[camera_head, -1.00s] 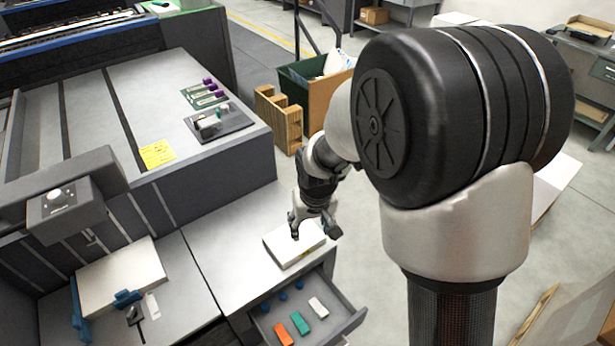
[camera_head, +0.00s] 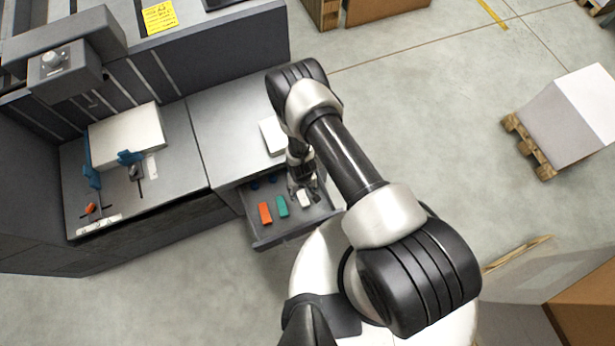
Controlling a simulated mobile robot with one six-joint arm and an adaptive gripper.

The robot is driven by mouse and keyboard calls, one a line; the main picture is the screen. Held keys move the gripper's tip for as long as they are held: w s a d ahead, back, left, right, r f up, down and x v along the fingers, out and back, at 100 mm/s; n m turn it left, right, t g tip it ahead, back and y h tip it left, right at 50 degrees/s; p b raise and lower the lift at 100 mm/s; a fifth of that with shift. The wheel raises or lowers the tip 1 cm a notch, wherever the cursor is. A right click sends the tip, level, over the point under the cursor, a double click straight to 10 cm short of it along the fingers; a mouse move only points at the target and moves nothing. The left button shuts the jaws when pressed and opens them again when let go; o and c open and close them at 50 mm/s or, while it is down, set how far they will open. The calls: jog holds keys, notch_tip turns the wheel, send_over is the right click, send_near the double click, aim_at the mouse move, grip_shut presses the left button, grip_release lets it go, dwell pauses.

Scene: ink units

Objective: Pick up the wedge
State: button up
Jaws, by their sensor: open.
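An open drawer (camera_head: 262,233) holds an orange block (camera_head: 265,213), a teal block (camera_head: 282,206) and a white block (camera_head: 304,198) in a row. Which of them is the wedge cannot be told from their shapes at this size. My gripper (camera_head: 303,191) is open and points down over the drawer's right part, at the white block. Its fingers partly cover the block's far end. I cannot tell whether they touch it.
A white stack (camera_head: 272,137) lies on the grey counter behind the drawer, partly hidden by my arm. On the left worktop are a paper stack (camera_head: 127,138), blue clamps (camera_head: 130,158) and a small orange piece (camera_head: 91,208). A pallet with a white load (camera_head: 565,120) stands far right.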

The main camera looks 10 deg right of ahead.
jog(key=b, duration=0.5)
send_near(306, 204)
jog(key=f, duration=0.2)
jog(key=a+f, duration=0.1)
jog(key=f, duration=0.2)
jog(key=shift+w, duration=0.15)
jog(key=f+b, duration=0.2)
jog(key=f, duration=0.3)
jog(key=shift+s+d+f+b, duration=0.2)
jog(key=shift+d+b, duration=0.2)
jog(key=shift+r, duration=0.1)
jog(key=shift+c, duration=0.5)
jog(key=c, duration=1.1)
jog(key=shift+o, duration=0.2)
